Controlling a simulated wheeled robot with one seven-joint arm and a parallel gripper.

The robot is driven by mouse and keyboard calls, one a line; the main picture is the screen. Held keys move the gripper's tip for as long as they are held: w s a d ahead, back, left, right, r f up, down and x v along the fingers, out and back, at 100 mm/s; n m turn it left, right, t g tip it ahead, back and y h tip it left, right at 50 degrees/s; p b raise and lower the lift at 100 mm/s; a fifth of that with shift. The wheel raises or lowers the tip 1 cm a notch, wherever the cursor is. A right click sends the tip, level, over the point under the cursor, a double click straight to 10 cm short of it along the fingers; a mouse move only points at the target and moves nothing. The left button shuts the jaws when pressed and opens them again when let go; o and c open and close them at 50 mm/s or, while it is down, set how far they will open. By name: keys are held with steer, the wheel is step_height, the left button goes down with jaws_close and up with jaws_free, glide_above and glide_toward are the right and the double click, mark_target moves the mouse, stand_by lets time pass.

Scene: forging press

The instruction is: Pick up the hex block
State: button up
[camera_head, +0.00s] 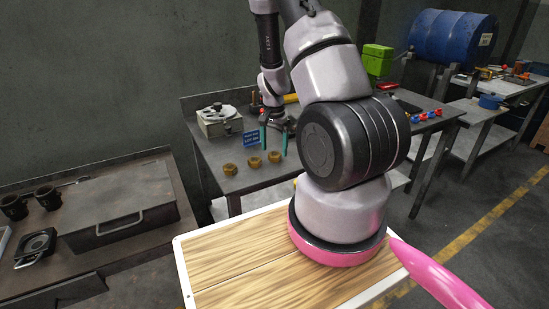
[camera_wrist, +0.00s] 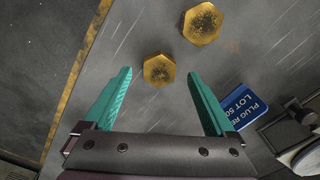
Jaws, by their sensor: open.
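Several brass-coloured hex blocks lie in a row near the front edge of the grey metal table (camera_head: 207,150): a left one (camera_head: 230,169), a middle one (camera_head: 254,163) and a right one (camera_head: 274,157). My gripper (camera_head: 274,139) is open, its teal fingers pointing down above the table near the right block. In the wrist view, one hex block (camera_wrist: 158,69) lies beyond and between the open fingertips (camera_wrist: 158,75), with nothing held. A second hex block (camera_wrist: 202,23) lies farther up and to the right. The third is out of the wrist view.
A grey metal device (camera_head: 218,121) sits at the table's back left. Small coloured parts (camera_head: 425,116) lie to the right.

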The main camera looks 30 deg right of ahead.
step_height(320, 180, down, 3)
steer(key=shift+r, duration=0.2)
jaws_close()
